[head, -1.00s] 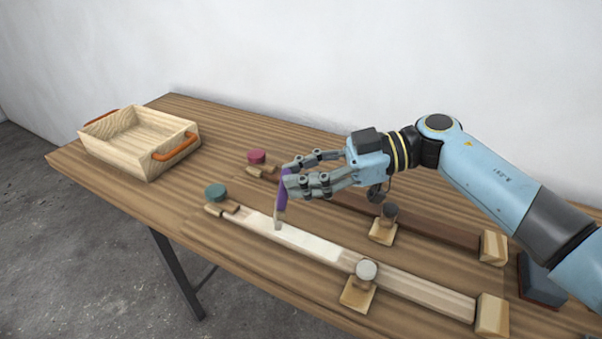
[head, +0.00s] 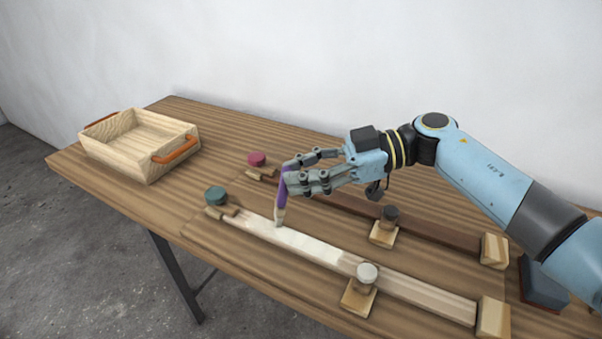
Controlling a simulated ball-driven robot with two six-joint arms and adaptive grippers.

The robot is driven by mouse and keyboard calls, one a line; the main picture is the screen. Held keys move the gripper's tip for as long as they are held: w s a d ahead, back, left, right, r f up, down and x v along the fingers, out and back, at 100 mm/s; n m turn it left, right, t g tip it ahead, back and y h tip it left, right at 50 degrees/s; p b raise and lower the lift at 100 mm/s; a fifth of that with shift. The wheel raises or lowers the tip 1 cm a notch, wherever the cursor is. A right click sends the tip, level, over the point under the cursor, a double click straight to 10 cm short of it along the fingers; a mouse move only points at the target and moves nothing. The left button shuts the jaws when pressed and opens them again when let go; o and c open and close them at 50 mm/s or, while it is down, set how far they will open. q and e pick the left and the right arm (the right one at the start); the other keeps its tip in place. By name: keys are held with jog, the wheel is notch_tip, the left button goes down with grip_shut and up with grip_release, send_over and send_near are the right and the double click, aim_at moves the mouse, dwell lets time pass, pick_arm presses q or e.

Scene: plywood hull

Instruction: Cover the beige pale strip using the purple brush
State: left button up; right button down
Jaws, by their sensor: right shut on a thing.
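The beige pale strip (head: 400,285) lies along the front of the table, held between wooden end blocks. A whitish patch (head: 305,246) covers part of its left and middle length; the right part looks beige-pink. My right gripper (head: 289,182) is shut on the purple brush (head: 282,190), which points down nearly upright. The brush's pale bristles are at the strip's left part and seem to touch it. My left gripper is not in view.
A dark brown strip (head: 430,229) lies behind, partly hidden by my right gripper. Round knobs in green (head: 215,195), crimson (head: 257,159), dark grey (head: 389,213) and white (head: 367,272) stand by the strips. A wooden tray (head: 120,160) sits at the left; a dark block (head: 541,285) at right.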

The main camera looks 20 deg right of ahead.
jog(key=shift+f, duration=0.6)
jog(key=shift+w+a, duration=0.1)
dwell(0.4)
jog(key=shift+w+a+f+b, duration=0.1)
jog(key=shift+w+a+b, duration=0.2)
jog(key=shift+w+a, duration=0.55)
jog(key=shift+w+a+b, duration=0.3)
jog(key=shift+w+a, duration=0.3)
jog(key=shift+w, duration=0.4)
jog(key=shift+s+d+p, duration=0.8)
jog(key=shift+s+p, duration=0.25)
jog(key=shift+p, duration=0.85)
jog(key=shift+s+d, duration=0.1)
jog(key=shift+s, duration=0.1)
